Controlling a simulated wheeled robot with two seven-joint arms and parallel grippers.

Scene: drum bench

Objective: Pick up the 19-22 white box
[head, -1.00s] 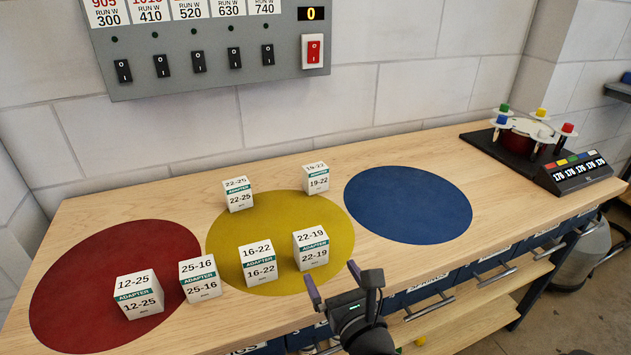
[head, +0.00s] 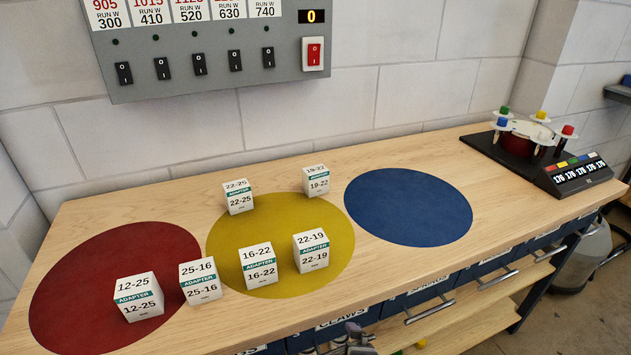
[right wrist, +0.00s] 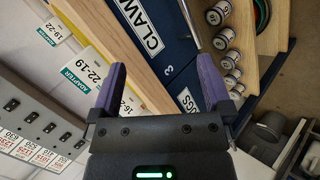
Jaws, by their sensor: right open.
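The 19-22 white box (head: 316,180) stands upright at the back edge of the yellow circle (head: 222,232) on the bench. In the right wrist view the 19-22 box (right wrist: 47,32) shows at the upper left, beyond the 22-19 box (right wrist: 88,68). My right gripper (right wrist: 160,82) is open and empty, with its purple fingers apart, and is away from the box. In the head view only the tip of my right gripper (head: 357,335) shows at the bottom edge, in front of the bench. My left gripper is not in view.
The 22-19 box (head: 311,250) and 16-22 box (head: 259,265) stand in front of the 19-22 box. The 22-25 box (head: 238,196) is left of it. The 25-16 box (head: 200,281) and 12-25 box (head: 139,296) are further left. The blue circle (head: 408,206) is clear.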

